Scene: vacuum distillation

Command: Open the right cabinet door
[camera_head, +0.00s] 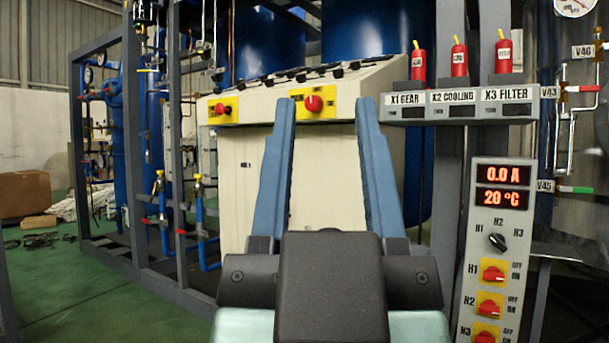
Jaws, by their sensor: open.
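The cream cabinet (238,185) stands upright in the middle of the view, with a sloped control top. Its front shows partly between and to the left of my gripper's fingers. I cannot make out a door seam, a hinge or a handle on the right side of the front. My gripper (325,102) points forward at the cabinet, with its two blue fingers wide apart and nothing between them. In the picture the right finger overlaps the cabinet's right edge. Contact with the cabinet cannot be told.
Red knobs on yellow plates sit at the cabinet's upper left (221,109) and upper middle (313,103). A heater control panel (492,240) and a labelled switch bar (460,104) stand at right. Grey frames with blue pipes stand at left. Green floor (75,290) is open at lower left.

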